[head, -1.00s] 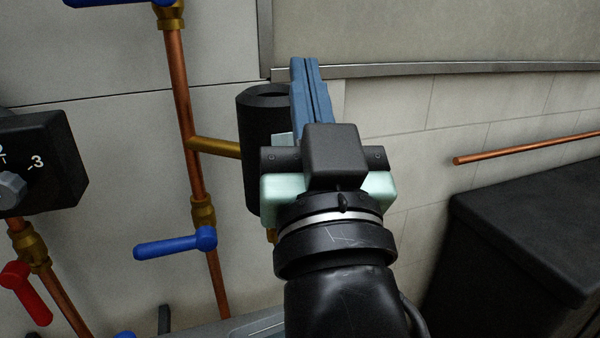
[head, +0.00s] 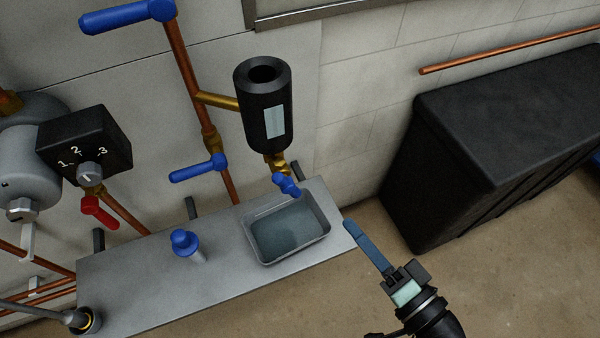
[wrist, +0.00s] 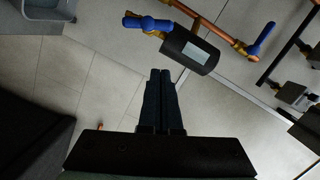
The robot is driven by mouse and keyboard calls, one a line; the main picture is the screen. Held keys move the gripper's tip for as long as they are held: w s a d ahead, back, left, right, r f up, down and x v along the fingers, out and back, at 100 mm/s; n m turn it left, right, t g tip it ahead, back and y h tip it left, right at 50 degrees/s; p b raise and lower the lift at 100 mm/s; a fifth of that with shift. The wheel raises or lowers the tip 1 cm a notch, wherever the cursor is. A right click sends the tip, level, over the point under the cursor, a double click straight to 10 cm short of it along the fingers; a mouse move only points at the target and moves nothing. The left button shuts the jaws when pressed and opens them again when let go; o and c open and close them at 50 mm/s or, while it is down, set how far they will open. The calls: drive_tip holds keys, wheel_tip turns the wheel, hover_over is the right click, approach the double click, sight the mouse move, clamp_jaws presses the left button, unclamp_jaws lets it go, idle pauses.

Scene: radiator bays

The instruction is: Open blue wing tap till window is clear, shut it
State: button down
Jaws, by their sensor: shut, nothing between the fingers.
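The blue wing tap (head: 287,186) sits on a brass fitting under a black cylinder (head: 264,85). It also shows in the wrist view (wrist: 147,23). The cylinder's window (head: 274,121) is an even pale blue-grey; I see no level line in it. The window shows in the wrist view too (wrist: 196,52). A grey tray (head: 322,243) stands below the tap with bluish liquid in it. My gripper (head: 347,224) is shut and empty, right of the tray and lower right of the tap, touching nothing. Its closed fingers (wrist: 160,72) point toward the wall in the wrist view.
Blue lever handles (head: 198,168) sit on the copper pipe left of the cylinder. A blue knob (head: 184,243) stands on the grey shelf (head: 140,285). A black numbered box (head: 85,145) and red lever (head: 99,212) are farther left. A black bin (head: 500,140) stands right. Floor between is clear.

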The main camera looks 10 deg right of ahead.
approach(288, 186)
drive_tip(key=w+d+r, duration=0.2)
drive_tip(key=w+r, duration=0.1)
drive_tip(key=w, duration=0.2)
drive_tip(key=shift+w+a+f+p, duration=0.2)
drive_tip(key=shift+w+a+f, duration=0.1)
drive_tip(key=shift+a, duration=0.4)
drive_tip(key=shift+w+a+f+p, duration=0.2)
drive_tip(key=shift+w+a+f, duration=0.1)
drive_tip(key=shift+a, duration=0.4)
drive_tip(key=shift+w+a+f+p, duration=0.2)
drive_tip(key=shift+w+a+f, duration=0.15)
drive_tip(key=shift+a, duration=0.35)
drive_tip(key=shift+w+b, duration=0.1)
drive_tip(key=shift+b, duration=0.25)
